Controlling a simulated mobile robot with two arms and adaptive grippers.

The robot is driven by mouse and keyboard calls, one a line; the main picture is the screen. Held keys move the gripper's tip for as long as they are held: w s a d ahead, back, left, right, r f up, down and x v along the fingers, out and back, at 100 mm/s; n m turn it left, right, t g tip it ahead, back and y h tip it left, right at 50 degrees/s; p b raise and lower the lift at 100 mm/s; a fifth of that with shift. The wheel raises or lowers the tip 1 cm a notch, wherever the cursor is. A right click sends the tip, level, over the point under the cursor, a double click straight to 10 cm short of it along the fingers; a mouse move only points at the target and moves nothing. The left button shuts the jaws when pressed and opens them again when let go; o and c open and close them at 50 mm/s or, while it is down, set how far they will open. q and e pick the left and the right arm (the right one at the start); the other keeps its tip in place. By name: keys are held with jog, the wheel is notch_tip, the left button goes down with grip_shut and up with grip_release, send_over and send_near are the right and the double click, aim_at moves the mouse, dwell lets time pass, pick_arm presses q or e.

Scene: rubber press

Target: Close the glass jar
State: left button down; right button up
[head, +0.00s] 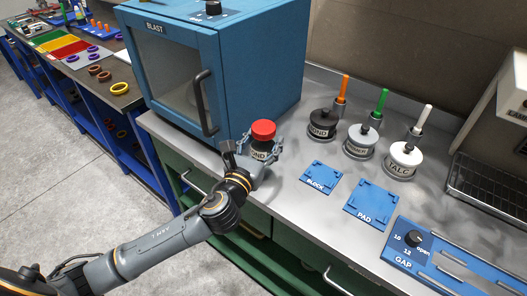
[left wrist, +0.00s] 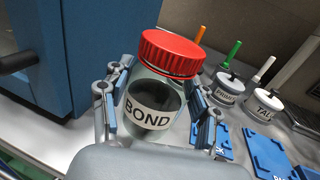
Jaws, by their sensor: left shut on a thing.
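The glass jar (head: 259,153) has a BOND label and dark contents, and stands on the grey counter in front of the blue cabinet. In the left wrist view the clear jar (left wrist: 152,112) fills the middle. Its ribbed red lid (head: 263,131) sits on top of the mouth; the lid also shows in the left wrist view (left wrist: 172,52). I cannot tell whether it is screwed tight. My left gripper (head: 262,148) is shut around the jar's body, one finger on each side, below the lid. My right gripper is in neither view.
The blue BLAST cabinet (head: 222,58) stands close behind and left of the jar. Several labelled pots with brushes, including a TALC pot (head: 404,159), stand to the right. Blue BLOCK (head: 321,177) and PAD (head: 373,203) plates and the GAP fixture (head: 450,262) lie nearer.

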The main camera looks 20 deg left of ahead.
aim_at(264, 152)
pick_arm(q)
jog(key=shift+w+a+f, duration=0.15)
jog(key=shift+w+f, duration=0.4)
jog(key=shift+f, duration=0.05)
jog(key=shift+w+a+f, duration=0.15)
jog(key=shift+w+f, duration=0.35)
jog(key=shift+f, duration=0.05)
jog(key=shift+w+f+b, duration=0.2)
jog(key=shift+f+b, duration=0.2)
jog(key=shift+f, duration=1.45)
jog(key=shift+f, duration=0.15)
jog(key=shift+c, duration=1.8)
grip_release()
